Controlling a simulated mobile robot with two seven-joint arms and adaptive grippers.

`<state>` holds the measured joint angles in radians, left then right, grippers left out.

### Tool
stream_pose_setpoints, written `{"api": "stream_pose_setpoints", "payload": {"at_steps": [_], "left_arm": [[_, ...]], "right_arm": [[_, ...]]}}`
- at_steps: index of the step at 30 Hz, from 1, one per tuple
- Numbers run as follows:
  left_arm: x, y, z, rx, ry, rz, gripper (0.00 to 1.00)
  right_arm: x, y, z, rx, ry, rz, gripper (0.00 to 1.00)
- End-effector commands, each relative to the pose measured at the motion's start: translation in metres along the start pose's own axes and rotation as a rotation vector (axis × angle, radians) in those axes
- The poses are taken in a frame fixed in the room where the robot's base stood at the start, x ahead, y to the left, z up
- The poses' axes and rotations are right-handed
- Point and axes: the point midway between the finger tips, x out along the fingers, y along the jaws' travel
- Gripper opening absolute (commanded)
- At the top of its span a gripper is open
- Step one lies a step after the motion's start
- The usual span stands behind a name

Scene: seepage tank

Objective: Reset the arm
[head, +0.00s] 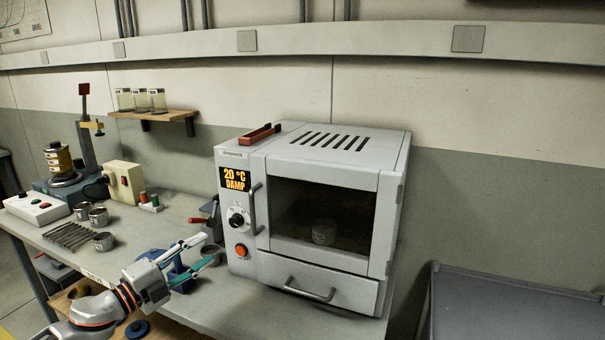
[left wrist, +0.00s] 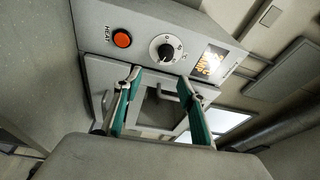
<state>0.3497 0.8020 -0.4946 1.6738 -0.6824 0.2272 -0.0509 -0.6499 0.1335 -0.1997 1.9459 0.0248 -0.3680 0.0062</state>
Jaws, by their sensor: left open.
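My left gripper (head: 207,250) is open and empty. It hangs over the bench (head: 235,302), to the left of the grey oven (head: 345,146). In the left wrist view its two teal-padded fingers (left wrist: 158,80) are spread apart, with the oven front behind them. The oven door is shut, and a small tin (head: 323,231) shows dimly behind its window. The oven front has a sign reading 20 °C DAMP (head: 234,179), a dial (head: 238,219) and a red button (head: 241,251). My right gripper is in neither view.
Several metal tins (head: 104,241) and a slatted rack (head: 70,236) sit on the bench at left. A small red-handled device (head: 211,220) stands close behind the gripper. A grey trolley (head: 515,305) stands at right.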

Motion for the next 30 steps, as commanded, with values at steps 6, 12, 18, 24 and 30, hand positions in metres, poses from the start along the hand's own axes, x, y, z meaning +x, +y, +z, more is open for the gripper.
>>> {"api": "stream_pose_setpoints", "payload": {"at_steps": [6, 12, 18, 24, 30], "left_arm": [[-0.023, 0.043, -0.033, -0.209, -0.282, -0.044, 0.41], [-0.086, 0.09, -0.044, -0.398, -0.594, 0.023, 0.41], [-0.175, 0.139, -0.06, -0.55, -0.894, 0.171, 0.41], [-0.242, 0.166, -0.078, -0.621, -1.074, 0.3, 0.41], [-0.293, 0.18, -0.096, -0.663, -1.195, 0.404, 0.41]], "right_arm": [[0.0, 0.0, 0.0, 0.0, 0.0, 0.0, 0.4], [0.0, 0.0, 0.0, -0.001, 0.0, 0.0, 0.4], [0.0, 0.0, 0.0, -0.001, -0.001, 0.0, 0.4], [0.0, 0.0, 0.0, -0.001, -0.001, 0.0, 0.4], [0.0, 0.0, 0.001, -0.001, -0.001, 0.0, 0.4]]}}
